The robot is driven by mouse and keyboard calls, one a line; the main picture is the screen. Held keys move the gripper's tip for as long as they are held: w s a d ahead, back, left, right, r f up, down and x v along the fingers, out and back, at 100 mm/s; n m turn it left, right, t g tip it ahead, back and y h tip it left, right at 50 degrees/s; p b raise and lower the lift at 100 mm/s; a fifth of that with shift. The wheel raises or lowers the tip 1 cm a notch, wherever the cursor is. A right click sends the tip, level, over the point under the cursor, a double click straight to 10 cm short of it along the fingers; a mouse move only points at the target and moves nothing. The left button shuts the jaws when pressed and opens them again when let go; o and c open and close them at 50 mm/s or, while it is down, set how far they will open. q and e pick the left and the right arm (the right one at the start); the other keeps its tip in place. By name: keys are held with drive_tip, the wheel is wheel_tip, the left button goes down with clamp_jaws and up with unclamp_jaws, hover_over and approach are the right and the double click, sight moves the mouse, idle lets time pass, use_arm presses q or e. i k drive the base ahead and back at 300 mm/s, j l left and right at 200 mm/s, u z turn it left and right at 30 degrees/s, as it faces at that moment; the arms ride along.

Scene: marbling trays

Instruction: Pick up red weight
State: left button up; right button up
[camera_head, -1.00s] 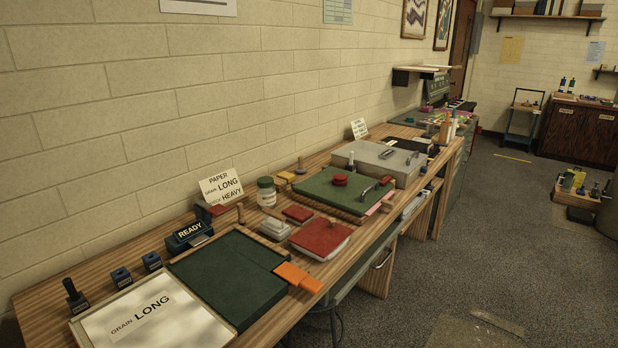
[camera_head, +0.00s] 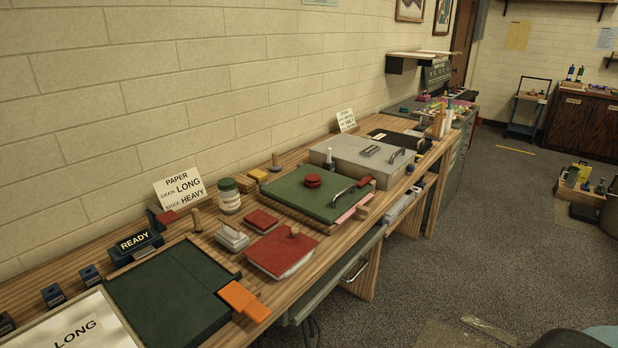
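Several red things lie on the long wooden bench, and I cannot tell for sure which is the weight. A red slab (camera_head: 276,255) with a small wooden peg at its back edge rests on a pale block near the bench's front edge. A smaller red block (camera_head: 261,220) lies just behind it. Neither of my grippers is in view.
A dark green tray (camera_head: 165,300) with an orange piece (camera_head: 244,298) is at near left. A white jar (camera_head: 229,197), pale blocks (camera_head: 232,238), and a grey case (camera_head: 345,152) share the bench. Open carpeted floor (camera_head: 450,250) lies to the right. A dark shape is cut off at bottom right.

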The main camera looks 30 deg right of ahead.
sight(312, 180)
drive_tip(key=i+l+u, duration=0.1)
drive_tip(key=l, duration=0.5)
drive_tip(key=i+l+u, duration=0.1)
drive_tip(key=l, duration=0.55)
drive_tip(key=i+l+u, duration=0.1)
drive_tip(key=l, duration=0.5)
drive_tip(key=i+l, duration=0.1)
drive_tip(key=l, duration=1.75)
drive_tip(key=i, duration=0.05)
